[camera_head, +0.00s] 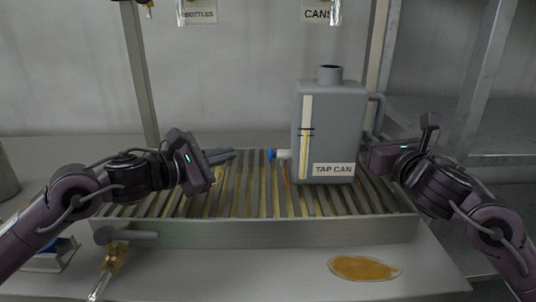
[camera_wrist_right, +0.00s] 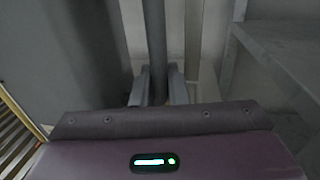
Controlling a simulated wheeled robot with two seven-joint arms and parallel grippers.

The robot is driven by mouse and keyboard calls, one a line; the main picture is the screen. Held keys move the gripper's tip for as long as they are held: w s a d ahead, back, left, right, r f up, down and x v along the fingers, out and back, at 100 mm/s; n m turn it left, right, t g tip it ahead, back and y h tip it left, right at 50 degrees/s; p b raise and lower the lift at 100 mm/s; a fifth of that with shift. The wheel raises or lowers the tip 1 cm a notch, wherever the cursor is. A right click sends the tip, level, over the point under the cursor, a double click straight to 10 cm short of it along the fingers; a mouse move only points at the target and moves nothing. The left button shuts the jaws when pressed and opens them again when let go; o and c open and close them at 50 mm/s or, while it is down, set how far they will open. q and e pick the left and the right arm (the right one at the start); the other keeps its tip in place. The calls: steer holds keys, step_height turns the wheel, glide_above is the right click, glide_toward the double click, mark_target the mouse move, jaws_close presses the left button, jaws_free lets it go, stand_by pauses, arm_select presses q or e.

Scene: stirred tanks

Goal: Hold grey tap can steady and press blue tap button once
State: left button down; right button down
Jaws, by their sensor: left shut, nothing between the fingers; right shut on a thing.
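The grey tap can (camera_head: 344,110) stands upright on the slatted rack, with a "TAP CAN" label on its front. Its blue tap button (camera_head: 271,155) sticks out to the left on a pale spout. My left gripper (camera_head: 234,153) is shut and empty, pointing right at about button height, with a small gap to the button. My right gripper (camera_head: 374,142) is shut on the can's handle (camera_head: 381,112) on the right side. The right wrist view shows the handle bar (camera_wrist_right: 157,45) running between the two fingers (camera_wrist_right: 157,88).
The slatted rack has a metal front rim (camera_head: 270,234). A brown puddle (camera_head: 365,268) lies on the counter in front. A brass tap (camera_head: 112,260) hangs at the front left, near a blue item (camera_head: 58,248). "BOTTLES" (camera_head: 199,14) and "CANS" (camera_head: 317,14) signs are above.

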stand_by(0.3)
steer(key=c, duration=1.3)
jaws_free()
steer(key=shift+c, duration=0.2)
steer(key=s, duration=0.3)
steer(key=s+d, duration=0.1)
steer(key=s, duration=0.3)
steer(key=s+d, duration=0.1)
steer(key=s, duration=0.2)
steer(key=shift+s+d, duration=0.1)
steer(key=shift+s, duration=0.8)
